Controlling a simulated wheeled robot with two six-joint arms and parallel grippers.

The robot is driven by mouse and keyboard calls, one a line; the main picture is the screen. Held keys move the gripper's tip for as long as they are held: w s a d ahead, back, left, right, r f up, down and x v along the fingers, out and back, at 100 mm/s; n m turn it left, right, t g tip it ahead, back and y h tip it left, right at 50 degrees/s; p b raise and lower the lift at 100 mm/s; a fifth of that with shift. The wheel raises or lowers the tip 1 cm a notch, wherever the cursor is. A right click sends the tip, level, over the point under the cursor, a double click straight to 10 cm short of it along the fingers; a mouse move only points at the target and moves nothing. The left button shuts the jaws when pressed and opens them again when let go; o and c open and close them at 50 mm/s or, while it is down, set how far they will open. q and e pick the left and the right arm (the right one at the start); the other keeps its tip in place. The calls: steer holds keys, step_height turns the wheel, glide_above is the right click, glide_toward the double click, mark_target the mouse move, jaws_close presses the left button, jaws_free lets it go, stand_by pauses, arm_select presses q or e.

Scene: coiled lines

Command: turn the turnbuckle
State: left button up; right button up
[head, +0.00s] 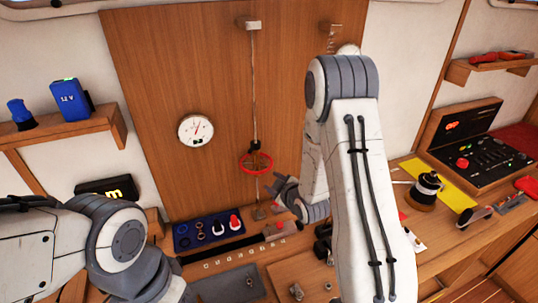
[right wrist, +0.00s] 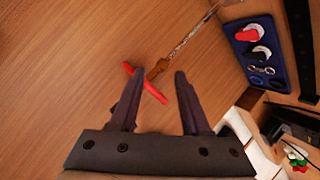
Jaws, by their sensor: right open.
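The turnbuckle's red ring-shaped handwheel (head: 256,162) sits on a thin vertical line against the wood wall panel. In the right wrist view the red wheel (right wrist: 150,88) shows nearly edge-on, with a brown fitting and a slanting line beyond it. My right gripper (head: 275,185) is just below and right of the wheel. In the right wrist view the gripper (right wrist: 156,80) is open, its fingers apart, with the wheel at the left finger's tip and partly between the fingers. Contact cannot be told. My left arm shows at lower left; its gripper is out of view.
A round white gauge (head: 196,130) hangs left of the line. A blue tray (head: 207,230) with rings and shackles stands on the bench below. A winch (head: 427,190) and an open black panel box (head: 470,145) are at right. The wall around the wheel is clear.

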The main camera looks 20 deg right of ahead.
mark_target(272, 161)
steer(key=w+d+n+t+p, duration=0.1)
steer(key=w, duration=0.1)
steer(key=w+d+t+p, duration=0.1)
steer(key=w+t+p, duration=0.1)
steer(key=w, duration=0.1)
steer(key=w+r+n+t+p, duration=0.1)
steer(key=w+t+p, duration=0.1)
steer(key=w, duration=0.1)
steer(key=shift+w+d+n, duration=0.2)
steer(key=shift+d+n, duration=0.1)
steer(key=shift+d, duration=0.1)
steer(key=shift+w+f+p, duration=0.15)
steer(key=shift+w+p, duration=0.2)
steer(key=shift+w, duration=0.3)
jaws_close()
